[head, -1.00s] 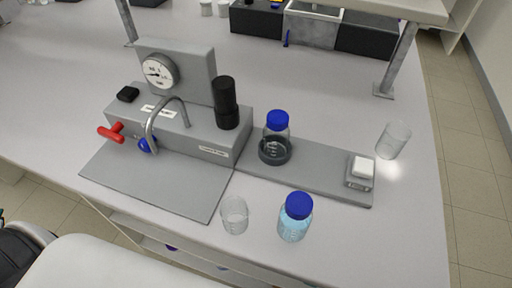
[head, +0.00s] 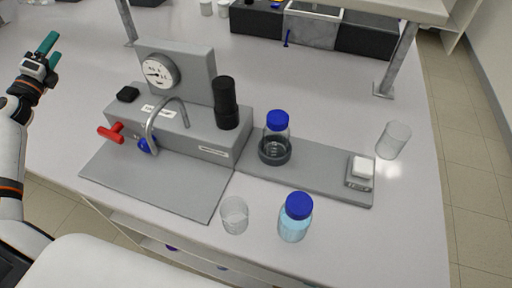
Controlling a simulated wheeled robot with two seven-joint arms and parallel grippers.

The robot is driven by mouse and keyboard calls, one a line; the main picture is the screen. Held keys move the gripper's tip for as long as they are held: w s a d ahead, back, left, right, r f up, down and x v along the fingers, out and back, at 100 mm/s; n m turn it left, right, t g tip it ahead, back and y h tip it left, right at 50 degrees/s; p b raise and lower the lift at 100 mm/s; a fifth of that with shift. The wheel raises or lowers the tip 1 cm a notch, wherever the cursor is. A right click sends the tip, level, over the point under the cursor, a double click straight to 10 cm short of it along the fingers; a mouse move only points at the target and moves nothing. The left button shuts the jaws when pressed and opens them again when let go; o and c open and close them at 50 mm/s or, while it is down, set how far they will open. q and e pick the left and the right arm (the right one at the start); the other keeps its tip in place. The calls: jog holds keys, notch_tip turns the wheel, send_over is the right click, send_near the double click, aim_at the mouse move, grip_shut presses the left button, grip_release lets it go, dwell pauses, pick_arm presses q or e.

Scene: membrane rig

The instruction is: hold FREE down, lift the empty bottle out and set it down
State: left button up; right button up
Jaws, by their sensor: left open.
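A clear bottle with a blue cap (head: 277,122) stands upright in a dark round holder (head: 275,155) on the grey plate right of the rig; it looks empty. A white button block (head: 361,171) sits at the plate's right end; its lettering is too small to read. A second blue-capped bottle (head: 294,219), holding light blue liquid, stands on the bench in front. My left gripper (head: 48,50) is open and empty at the upper left, above the bench and far from the bottle and the button. My right gripper is out of view.
The grey rig (head: 180,125) has a gauge (head: 160,72), a bent metal tube, a red tap (head: 111,132) and a black cylinder (head: 226,103). Glass beakers stand at front (head: 234,215) and right (head: 393,139). A shelf post (head: 396,68) rises behind. Bench behind the plate is clear.

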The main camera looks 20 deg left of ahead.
pick_arm(q)
jog(key=w+d+r+m+h, duration=0.2)
jog(key=d+r+m+h, duration=0.15)
jog(key=d, duration=0.55)
jog(key=w+d+r+m+h, duration=0.2)
jog(key=d+r+h, duration=0.3)
jog(key=d, duration=0.4)
jog(key=w+d+r+m+h, duration=0.25)
jog(key=d+r+h, duration=0.25)
jog(key=d, duration=0.4)
jog(key=s+d+f+n+h, duration=0.1)
jog(key=s+d+f+n, duration=0.3)
jog(key=d, duration=0.6)
jog(key=s+d+f+n+g+h, duration=0.1)
jog(key=s+d+f+n+h, duration=0.15)
jog(key=d+n, duration=0.45)
jog(key=s+d+f+n+h, duration=0.1)
jog(key=s+d+f+n, duration=0.25)
jog(key=d, duration=0.85)
jog(key=n+g+y, duration=0.2)
jog(key=n+y, duration=0.9)
jog(key=n, duration=0.3)
send_near(281, 117)
jog(key=w, duration=0.4)
jog(key=w+d+f, duration=0.1)
jog(key=w, duration=0.6)
jog(key=shift+w+d+f, duration=0.15)
jog(key=shift+w+f, duration=0.2)
jog(key=shift+f, duration=0.05)
jog(key=shift+c, duration=0.4)
